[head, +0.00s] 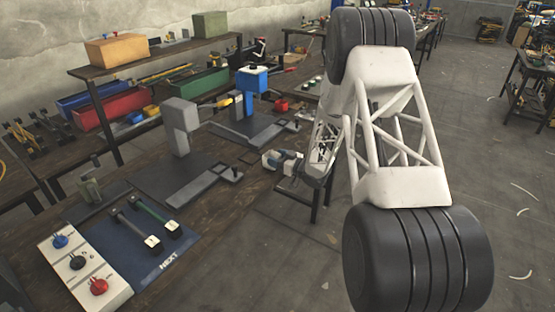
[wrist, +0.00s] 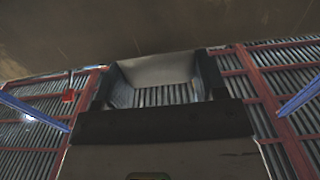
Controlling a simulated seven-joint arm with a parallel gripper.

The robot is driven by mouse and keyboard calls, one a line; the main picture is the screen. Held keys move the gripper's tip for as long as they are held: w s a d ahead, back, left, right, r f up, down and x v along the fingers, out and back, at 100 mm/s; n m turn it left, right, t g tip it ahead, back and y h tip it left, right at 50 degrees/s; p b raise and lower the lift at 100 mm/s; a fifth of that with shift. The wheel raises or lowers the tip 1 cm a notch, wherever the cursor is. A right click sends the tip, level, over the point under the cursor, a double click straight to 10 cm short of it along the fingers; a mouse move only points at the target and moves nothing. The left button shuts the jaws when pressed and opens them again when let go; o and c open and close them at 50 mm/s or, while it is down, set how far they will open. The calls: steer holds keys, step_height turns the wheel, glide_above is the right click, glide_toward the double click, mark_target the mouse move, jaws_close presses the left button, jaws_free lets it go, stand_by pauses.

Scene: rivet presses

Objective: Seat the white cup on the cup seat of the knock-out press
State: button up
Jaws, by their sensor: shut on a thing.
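My gripper (head: 274,159) is beyond the front edge of the workbench, to the right of the nearer grey press (head: 181,128). In the wrist view its two dark jaws stand apart, shut on a pale piece (wrist: 155,70) between them. This looks like the white cup, but its full shape is hidden. A second press (head: 252,92) with a blue head stands farther back. Each press has a dark base plate and a grey bar toward the bench edge with a small dark post at its end. I cannot tell which is the knock-out press, and no cup seat is clearly distinguishable.
A blue mat (head: 140,262) with two handled tools lies at the near end, beside a white box (head: 60,248) with blue, black and red knobs. Shelves with bins line the back. Open floor lies right.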

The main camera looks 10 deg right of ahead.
steer(key=shift+f, duration=0.25)
steer(key=o, duration=1)
steer(key=shift+v, duration=3.9)
